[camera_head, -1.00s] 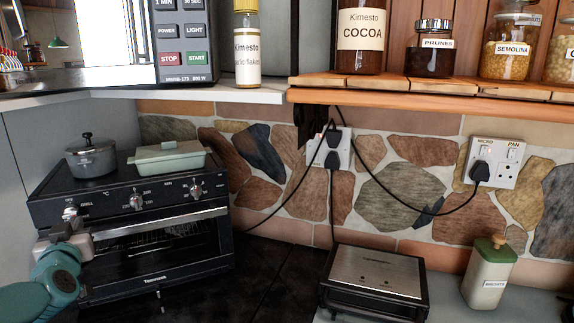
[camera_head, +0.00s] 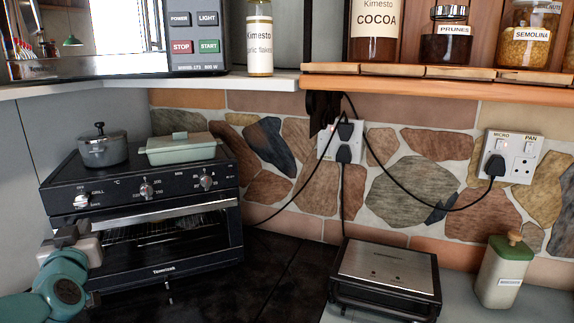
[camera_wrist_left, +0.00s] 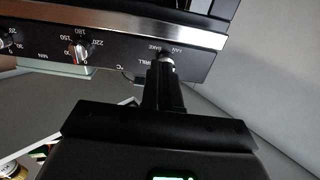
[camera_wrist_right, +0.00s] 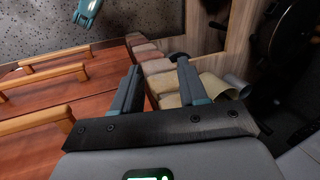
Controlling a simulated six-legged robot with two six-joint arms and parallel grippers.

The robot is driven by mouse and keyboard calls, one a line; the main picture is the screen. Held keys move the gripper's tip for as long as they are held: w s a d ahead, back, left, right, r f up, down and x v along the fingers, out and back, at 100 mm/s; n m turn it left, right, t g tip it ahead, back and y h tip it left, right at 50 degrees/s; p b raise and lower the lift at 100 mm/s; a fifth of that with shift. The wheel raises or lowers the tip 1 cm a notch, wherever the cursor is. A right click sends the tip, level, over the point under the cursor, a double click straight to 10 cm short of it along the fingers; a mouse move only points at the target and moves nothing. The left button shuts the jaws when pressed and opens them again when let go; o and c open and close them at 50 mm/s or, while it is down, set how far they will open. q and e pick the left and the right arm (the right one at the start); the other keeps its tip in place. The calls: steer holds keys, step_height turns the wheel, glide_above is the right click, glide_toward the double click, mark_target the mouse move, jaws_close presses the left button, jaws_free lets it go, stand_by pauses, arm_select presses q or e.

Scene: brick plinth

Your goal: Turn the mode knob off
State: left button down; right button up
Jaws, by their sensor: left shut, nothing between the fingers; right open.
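The mode knob (camera_head: 82,200) is the leftmost silver knob on the black toaster oven (camera_head: 160,222), by the GRILL label. In the left wrist view, which is upside down, the knob (camera_wrist_left: 168,63) is partly hidden behind my fingers. My left gripper (camera_head: 66,236) is shut and empty, just below and left of the knob in the head view. In the left wrist view its fingertips (camera_wrist_left: 163,68) overlap the knob; I cannot tell if they touch. The knob's exact pointing is unclear. My right gripper (camera_wrist_right: 157,78) is open and empty, away from the oven.
A grey pot (camera_head: 103,150) and a pale green dish (camera_head: 183,149) stand on the oven. A sandwich press (camera_head: 386,275) and a green-topped biscuit tin (camera_head: 503,272) are at the right. Wooden drawers (camera_wrist_right: 55,90) show in the right wrist view.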

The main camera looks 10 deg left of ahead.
mark_target(83, 200)
arm_select(q)
steer(key=shift+s+d, duration=0.15)
steer(key=shift+s, duration=0.2)
steer(key=s+a+r+m+p, duration=0.2)
steer(key=s+a+m+p, duration=0.15)
steer(key=m, duration=0.85)
steer(key=x, duration=0.6)
steer(key=shift+w+r+p, duration=0.15)
steer(key=shift+w+p, duration=0.25)
steer(key=shift+w, duration=0.05)
steer(key=shift+s+r, duration=0.1)
steer(key=shift+r, duration=0.35)
